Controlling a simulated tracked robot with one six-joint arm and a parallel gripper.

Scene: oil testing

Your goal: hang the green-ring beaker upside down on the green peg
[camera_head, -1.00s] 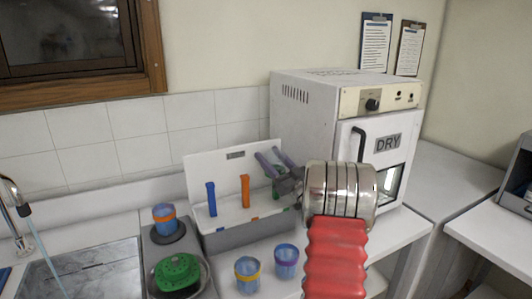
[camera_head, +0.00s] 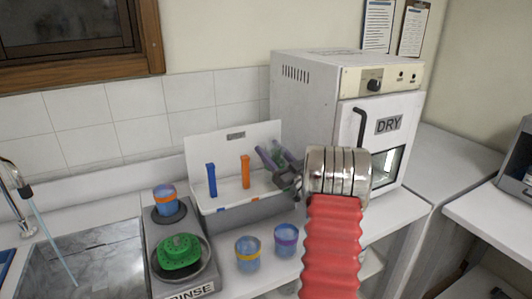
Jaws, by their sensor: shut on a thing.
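My gripper (camera_head: 268,154) is at the right end of the white peg rack (camera_head: 203,150), its two purple-grey fingers pointing up and left. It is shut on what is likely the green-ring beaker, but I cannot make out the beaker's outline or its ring. The green peg is hidden behind my gripper and wrist. Whether the beaker touches the peg cannot be told. The blue peg (camera_head: 211,180) and the orange peg (camera_head: 246,172) stand bare to the left.
The yellow-ring beaker (camera_head: 248,253) and purple-ring beaker (camera_head: 286,240) stand in front of the rack. An orange-ring beaker (camera_head: 165,199) is at its left, behind a green scrubber (camera_head: 179,251) on the rinse unit. The dryer (camera_head: 318,108) stands close behind my wrist.

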